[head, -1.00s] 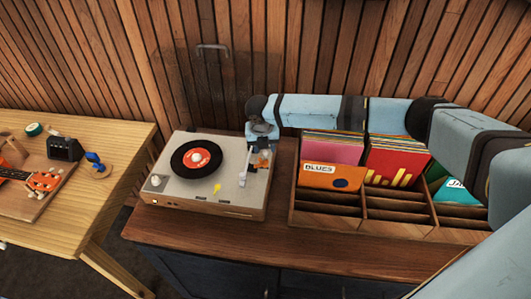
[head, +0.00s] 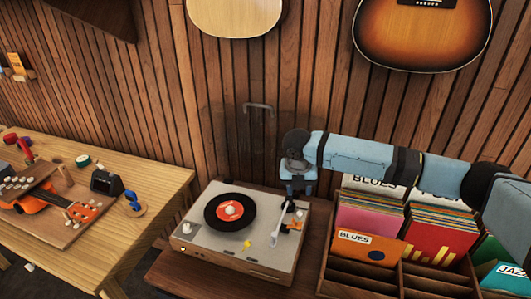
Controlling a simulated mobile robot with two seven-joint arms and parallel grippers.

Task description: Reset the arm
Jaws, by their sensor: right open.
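My right arm reaches in from the right, and its right gripper (head: 291,200) points down over the back right corner of the record player (head: 205,250). It is open, with nothing seen between its fingers, above the tonearm (head: 276,234). Whether it touches the tonearm is hard to tell. A black record with a red label (head: 230,210) lies on the platter. My left gripper is out of view.
A record crate (head: 345,285) with several sleeves stands right of the player, partly under my right arm. A workbench (head: 110,215) with a ukulele (head: 50,205) is at left. Guitars (head: 425,30) hang on the slatted wall behind.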

